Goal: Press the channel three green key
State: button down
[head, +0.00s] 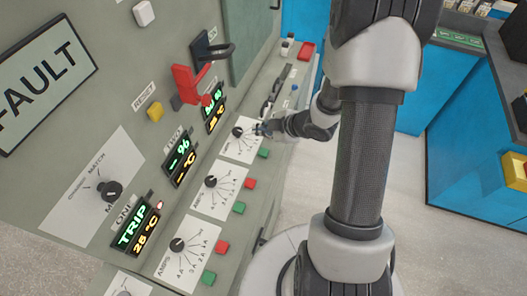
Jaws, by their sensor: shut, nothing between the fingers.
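The green key (263,153) at the far end of the panel's key column sits beside the far AMPS dial (238,132). The third display (214,108), partly covered by a red handle, is in line with that dial. My gripper (259,129) is shut and empty. Its tips are over the right side of the far dial plate, just above the green key in the picture. I cannot tell whether they touch the panel. Any red key beside this green one is hidden behind my gripper.
Nearer dials (211,182) have their own red keys (249,184) and green keys (239,208). A red lever (187,84) and a dark handle (212,50) stick out from the panel. Blue cabinets (470,140) stand at right, with clear floor (420,230) between.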

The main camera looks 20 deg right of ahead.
aim_at(262, 154)
notch_tip(262, 154, down, 8)
jog(key=b, duration=0.7)
jog(key=shift+f, duration=0.25)
dwell(0.8)
jog(key=shift+f+b, duration=0.4)
jog(key=shift+b, duration=0.05)
jog(key=shift+f+b, duration=0.4)
jog(key=shift+f, duration=0.05)
dwell(0.5)
jog(key=shift+r, duration=0.1)
jog(key=shift+r+p, duration=0.75)
jog(key=shift+p, duration=0.05)
notch_tip(262, 154, up, 5)
jog(key=p, duration=0.4)
jog(key=shift+p, duration=0.3)
dwell(0.5)
